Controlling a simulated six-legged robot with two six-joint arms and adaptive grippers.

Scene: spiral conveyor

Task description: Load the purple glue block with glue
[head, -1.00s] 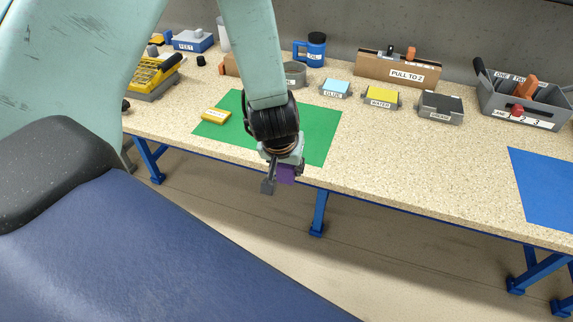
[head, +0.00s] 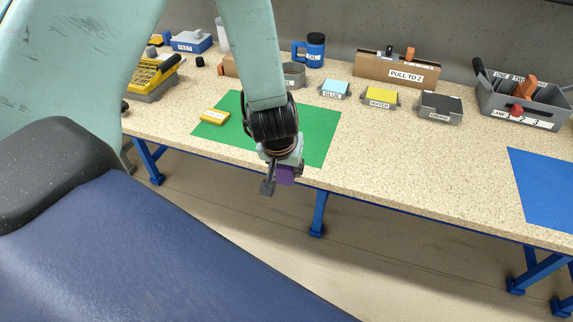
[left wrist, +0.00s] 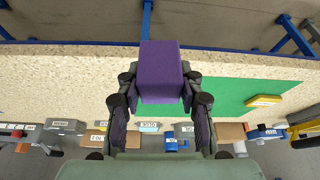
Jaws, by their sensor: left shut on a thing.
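My left gripper (head: 279,181) is shut on the purple glue block (head: 286,175), in front of the table's near edge by the green mat (head: 318,130). In the left wrist view the purple block (left wrist: 160,72) sits between the two fingers of the left gripper (left wrist: 160,92). The glue pad (head: 335,88), a grey tray with a light blue top and a GLUE label, stands on the table to the right of and behind the green mat. My right gripper is not in view.
A yellow block (head: 214,116) lies on the green mat's left side. The yellow-topped WATER tray (head: 381,97) and dark-topped GREASE tray (head: 440,106) stand right of the glue pad. Behind are a blue OIL can (head: 314,50) and a brown PULL TO 2 box (head: 397,70).

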